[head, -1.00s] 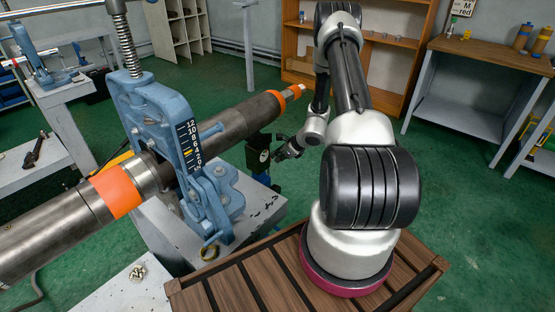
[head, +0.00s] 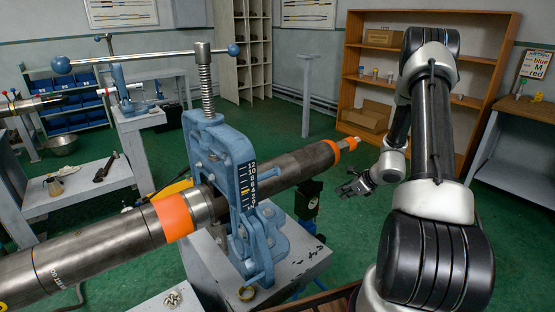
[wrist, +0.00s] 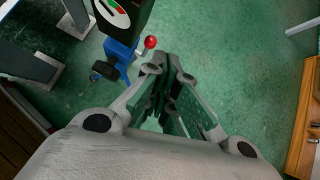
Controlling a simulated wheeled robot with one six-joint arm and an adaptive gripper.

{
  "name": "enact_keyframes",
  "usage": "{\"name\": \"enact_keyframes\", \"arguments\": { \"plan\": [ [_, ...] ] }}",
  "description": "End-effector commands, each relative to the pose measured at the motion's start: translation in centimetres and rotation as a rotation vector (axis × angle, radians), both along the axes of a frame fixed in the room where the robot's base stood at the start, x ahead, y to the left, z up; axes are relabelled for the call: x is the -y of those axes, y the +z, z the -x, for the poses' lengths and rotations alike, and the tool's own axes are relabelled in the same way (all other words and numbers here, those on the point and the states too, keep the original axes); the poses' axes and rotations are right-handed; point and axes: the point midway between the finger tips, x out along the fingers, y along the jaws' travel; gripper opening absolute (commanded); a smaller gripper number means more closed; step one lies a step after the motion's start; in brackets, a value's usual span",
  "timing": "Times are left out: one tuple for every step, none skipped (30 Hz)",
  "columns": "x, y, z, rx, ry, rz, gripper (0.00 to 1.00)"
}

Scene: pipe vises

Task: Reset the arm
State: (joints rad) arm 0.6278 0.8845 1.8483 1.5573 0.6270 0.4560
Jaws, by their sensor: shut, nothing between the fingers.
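My gripper (head: 358,187) hangs over the green floor to the right of the pipe vise in the head view. Its fingers are together in the wrist view (wrist: 165,95), with nothing between them. My arm is bent, with the elbow high and the forearm reaching down to the gripper. The blue pipe vise (head: 225,165) stands on a grey stand and holds a long steel pipe (head: 105,245) with orange bands. My gripper is apart from both.
A black device with a gauge (wrist: 115,12) on a blue base with a red knob is close to the left of my gripper. A wooden shelf (head: 485,60) stands behind. A workbench (head: 530,115) is at the right. Open green floor lies below the gripper.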

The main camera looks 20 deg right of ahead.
Motion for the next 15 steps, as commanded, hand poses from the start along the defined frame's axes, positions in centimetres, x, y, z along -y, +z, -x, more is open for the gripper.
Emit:
{"name": "enact_keyframes", "arguments": {
  "plan": [
    [0.0, 0.0, 0.0, 0.001, 0.001, 0.001, 0.00],
    [0.0, 0.0, 0.0, 0.002, 0.006, 0.005, 0.00],
    [-0.1, 0.1, 0.0, 0.010, 0.021, 0.010, 0.00],
    [-0.3, 0.1, 0.1, 0.018, 0.052, 0.019, 0.00],
    [-0.6, 0.1, 0.5, 0.021, 0.091, 0.028, 0.00],
    [-1.1, -0.2, 1.4, 0.017, 0.148, 0.037, 0.00],
    [-1.7, -0.4, 2.3, 0.014, 0.196, 0.042, 0.00],
    [-2.2, -0.6, 3.3, 0.006, 0.242, 0.044, 0.00],
    [-3.0, -0.9, 4.8, -0.002, 0.313, 0.048, 0.00],
    [-3.6, -0.6, 6.0, -0.005, 0.374, 0.054, 0.00],
    [-4.0, 0.0, 7.2, -0.003, 0.441, 0.068, 0.00],
    [-4.7, 1.2, 8.7, 0.004, 0.536, 0.086, 0.00],
    [-5.2, 2.2, 9.7, 0.009, 0.607, 0.103, 0.00],
    [-5.6, 3.2, 10.5, 0.017, 0.674, 0.119, 0.00],
    [-6.2, 4.5, 11.7, 0.025, 0.757, 0.142, 0.00]
  ]
}}
